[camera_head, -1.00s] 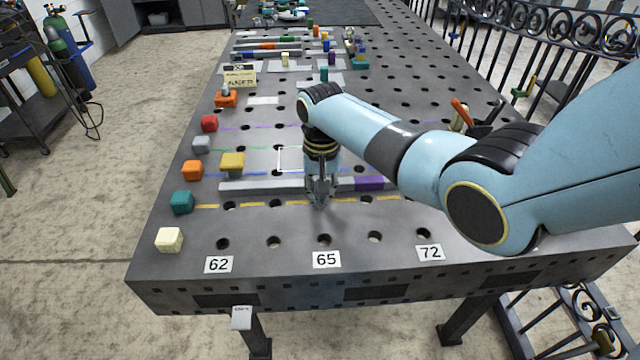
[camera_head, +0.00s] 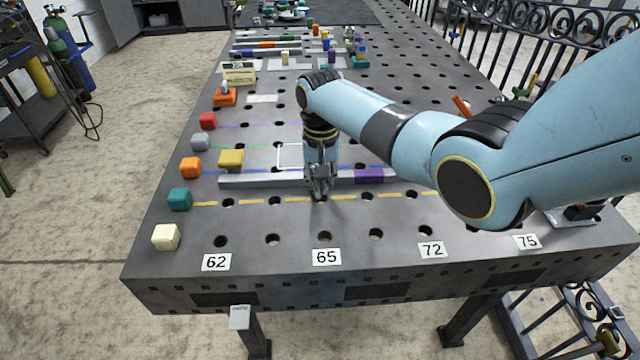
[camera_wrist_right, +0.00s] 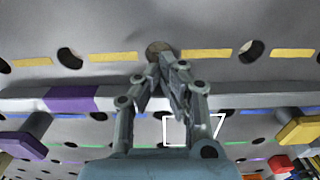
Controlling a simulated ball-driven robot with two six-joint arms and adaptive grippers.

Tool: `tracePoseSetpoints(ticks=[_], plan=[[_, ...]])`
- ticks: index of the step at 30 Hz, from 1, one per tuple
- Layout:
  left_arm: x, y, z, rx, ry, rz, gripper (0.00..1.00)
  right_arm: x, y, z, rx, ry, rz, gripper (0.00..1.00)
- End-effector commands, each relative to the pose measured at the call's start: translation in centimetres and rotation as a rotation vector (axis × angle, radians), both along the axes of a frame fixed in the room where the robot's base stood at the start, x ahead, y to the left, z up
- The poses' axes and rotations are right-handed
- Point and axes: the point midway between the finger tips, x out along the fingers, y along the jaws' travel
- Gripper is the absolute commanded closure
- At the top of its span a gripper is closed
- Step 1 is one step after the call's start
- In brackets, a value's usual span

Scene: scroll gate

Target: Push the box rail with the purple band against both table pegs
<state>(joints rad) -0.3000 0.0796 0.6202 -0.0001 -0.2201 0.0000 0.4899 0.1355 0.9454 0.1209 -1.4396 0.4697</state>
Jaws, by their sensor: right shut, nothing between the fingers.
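The grey box rail (camera_head: 270,180) with a purple band (camera_head: 369,176) lies across the table, just beyond the yellow dashed line. In the right wrist view the rail (camera_wrist_right: 230,100) and band (camera_wrist_right: 72,98) also show. My right gripper (camera_head: 320,196) is shut and empty, pointing down at the rail's near side; contact is hard to tell. It also shows in the wrist view (camera_wrist_right: 165,52). Beyond the rail stand a yellow-topped piece (camera_head: 231,160) and a purple-topped piece (camera_wrist_right: 25,144), possibly the pegs, with gaps to the rail. My left gripper is out of view.
Coloured blocks, such as the teal (camera_head: 179,198) and cream (camera_head: 166,237) ones, line the table's left edge. Number plates (camera_head: 326,257) lie along the near edge. Other rails and small parts (camera_head: 268,44) lie far back.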

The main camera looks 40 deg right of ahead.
Motion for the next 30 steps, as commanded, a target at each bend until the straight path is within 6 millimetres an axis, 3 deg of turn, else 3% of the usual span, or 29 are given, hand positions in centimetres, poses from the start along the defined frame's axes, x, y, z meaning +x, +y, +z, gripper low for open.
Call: tracePoseSetpoints(ticks=[20, 30], plan=[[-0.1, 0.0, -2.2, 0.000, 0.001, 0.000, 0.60, 2.2, -1.4, 0.0, -0.002, -0.003, -0.001, 1.00], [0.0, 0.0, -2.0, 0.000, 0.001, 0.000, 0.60, 2.3, -1.4, 0.2, -0.003, -0.006, -0.001, 1.00]])
